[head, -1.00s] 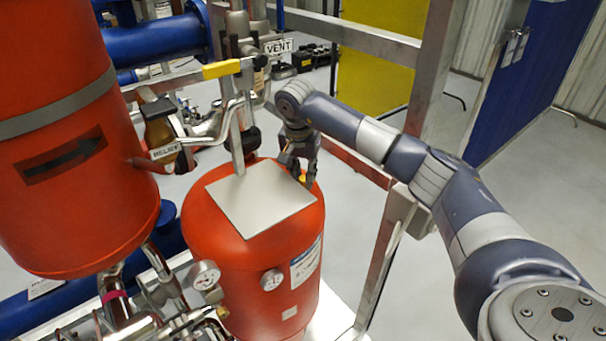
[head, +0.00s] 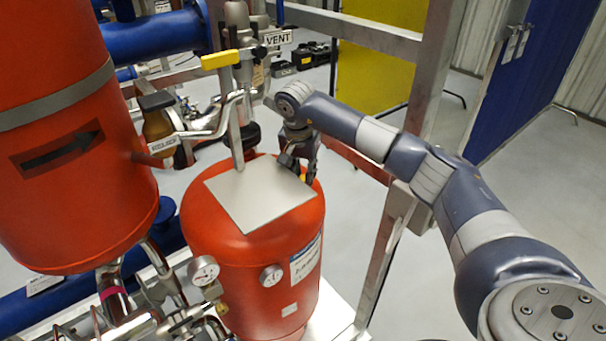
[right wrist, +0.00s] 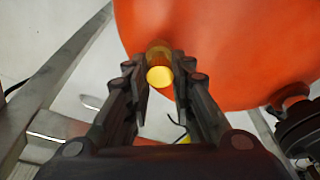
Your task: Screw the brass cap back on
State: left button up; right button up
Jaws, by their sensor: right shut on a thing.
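The brass cap (right wrist: 160,77) shows in the right wrist view as a bright yellow round face between my right fingertips. My right gripper (right wrist: 161,68) is shut on it, with one finger on each side. An amber band (right wrist: 159,53) lies just beyond the cap, against the red tank (right wrist: 215,45). I cannot tell whether the threads are engaged. In the head view my right gripper (head: 302,176) points down at the right shoulder of the red tank (head: 235,260), with a speck of yellow at its tips. My left gripper is not in view.
A flat grey plate (head: 260,195) lies on top of the tank beside my gripper. A steel frame post (head: 425,90) stands behind my right arm. A yellow-handled valve (head: 220,59) and VENT tag (head: 277,38) are behind. A larger red vessel (head: 70,150) stands left.

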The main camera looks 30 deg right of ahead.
jog(key=shift+s+f, duration=0.15)
jog(key=shift+f, duration=0.1)
jog(key=o, duration=1.2)
jog(key=shift+f, duration=0.1)
jog(key=shift+r+p, duration=2.65)
jog(key=shift+r, duration=1.4)
jog(key=shift+f, duration=0.1)
